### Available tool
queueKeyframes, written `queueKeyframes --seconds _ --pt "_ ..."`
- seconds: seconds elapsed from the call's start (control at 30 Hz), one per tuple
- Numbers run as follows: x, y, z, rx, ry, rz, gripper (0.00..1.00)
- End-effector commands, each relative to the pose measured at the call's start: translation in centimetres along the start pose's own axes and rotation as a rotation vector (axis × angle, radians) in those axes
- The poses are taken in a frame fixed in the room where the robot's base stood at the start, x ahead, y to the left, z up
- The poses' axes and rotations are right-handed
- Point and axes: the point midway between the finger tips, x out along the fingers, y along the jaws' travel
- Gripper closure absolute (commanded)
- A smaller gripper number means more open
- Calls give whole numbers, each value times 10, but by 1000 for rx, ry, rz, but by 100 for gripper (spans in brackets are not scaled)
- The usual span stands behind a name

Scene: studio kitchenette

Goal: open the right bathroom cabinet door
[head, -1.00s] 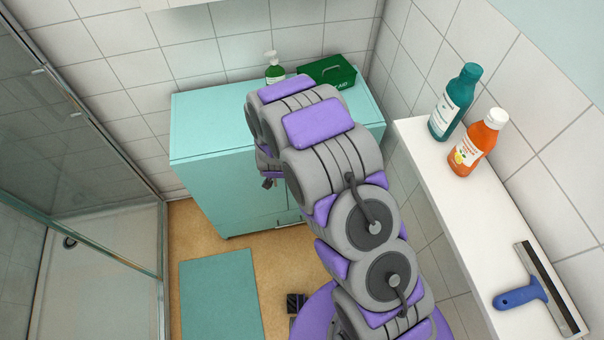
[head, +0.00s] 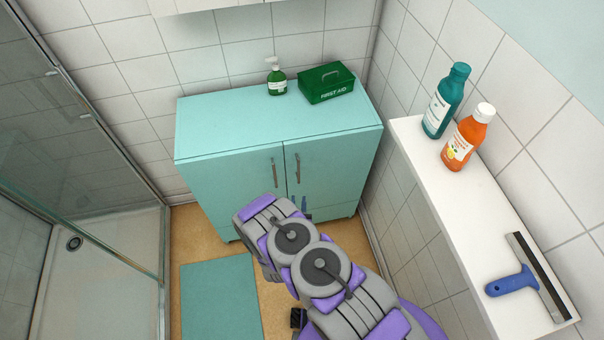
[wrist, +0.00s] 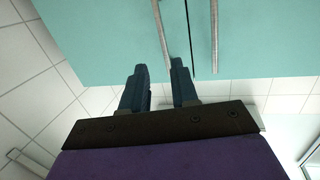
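The teal cabinet (head: 225,160) stands against the back wall with both doors shut. Its right door (head: 335,165) has a vertical bar handle (head: 298,168), beside the left door's handle (head: 274,172). My gripper (head: 298,203) shows only as small blue fingertips in front of the lower right door, with my arm hiding the rest. In the wrist view, my gripper's two blue fingers (wrist: 159,75) are apart with nothing between them. Two bar handles, left (wrist: 161,35) and right (wrist: 214,35), run either side of the door gap, beyond the fingertips. I cannot tell any contact.
A green soap bottle (head: 276,78) and first aid box (head: 326,84) stand on the cabinet. A white ledge (head: 480,240) at right holds a teal bottle (head: 446,100), an orange bottle (head: 467,138) and a squeegee (head: 525,280). A glass shower (head: 90,150) is left; a mat (head: 220,295) lies on the floor.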

Motion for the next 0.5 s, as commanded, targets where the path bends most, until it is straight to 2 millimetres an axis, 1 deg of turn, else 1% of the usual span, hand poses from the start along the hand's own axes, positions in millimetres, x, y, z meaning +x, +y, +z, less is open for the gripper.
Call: queueKeyframes --seconds 0.03,0.1,0.2,0.27,0.37,0.5 --pt "-8 1 5 -17 21 -18 71" --pt "-14 1 7 -32 50 -36 71" --pt "-20 2 8 -46 77 -54 71" --pt "-21 3 8 -49 85 -58 71" --pt "-16 3 8 -46 88 -59 71" --pt "3 2 6 -43 91 -56 71"
